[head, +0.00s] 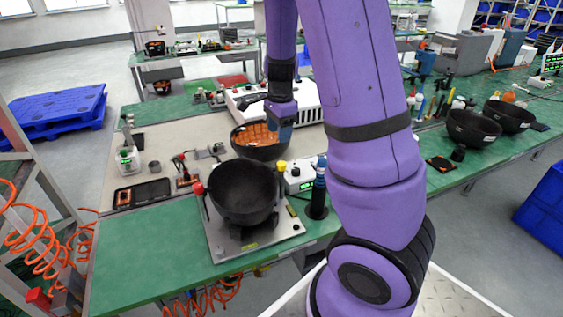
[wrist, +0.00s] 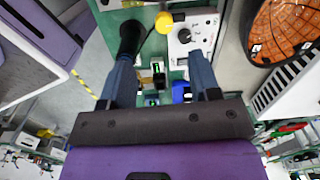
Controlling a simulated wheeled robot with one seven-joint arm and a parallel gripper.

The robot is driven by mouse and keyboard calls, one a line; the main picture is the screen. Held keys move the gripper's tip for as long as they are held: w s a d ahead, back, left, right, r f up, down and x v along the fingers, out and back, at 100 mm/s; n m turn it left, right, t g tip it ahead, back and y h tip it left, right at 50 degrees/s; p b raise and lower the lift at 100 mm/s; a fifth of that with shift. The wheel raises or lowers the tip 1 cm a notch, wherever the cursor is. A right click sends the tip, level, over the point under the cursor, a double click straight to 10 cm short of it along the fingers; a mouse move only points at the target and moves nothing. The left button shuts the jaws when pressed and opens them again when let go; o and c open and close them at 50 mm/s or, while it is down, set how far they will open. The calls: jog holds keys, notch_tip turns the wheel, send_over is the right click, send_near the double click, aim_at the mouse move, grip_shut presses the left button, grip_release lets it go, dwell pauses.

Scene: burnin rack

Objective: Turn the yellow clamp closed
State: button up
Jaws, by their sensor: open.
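The yellow clamp (head: 282,165) shows as a yellow knob at the right rim of a black bowl (head: 243,190) on a metal plate (head: 262,238). A red-knobbed clamp (head: 198,188) is on the bowl's left side. In the wrist view the yellow knob (wrist: 164,22) is near the top, between the lines of my fingers and beyond their tips, with a thin dark stem. My gripper (wrist: 160,62) is open with nothing between its blue fingertips. In the head view my gripper (head: 280,130) is behind and above the clamp, over the orange-filled bowl, apart from the knob.
The orange-lined bowl (head: 259,141) stands behind the black bowl. A white control box (head: 297,177) and a dark blue-topped cylinder (head: 318,195) stand close right of the clamp. A white instrument (head: 305,98) is behind. The green table (head: 150,245) is clear at front left.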

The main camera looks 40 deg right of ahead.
aim_at(282, 163)
jog(key=shift+m, duration=0.5)
jog(key=f, duration=0.4)
jog(key=d+f, duration=0.1)
jog(key=f, duration=0.7)
jog(key=shift+w+d, duration=0.15)
jog(key=c, duration=0.9)
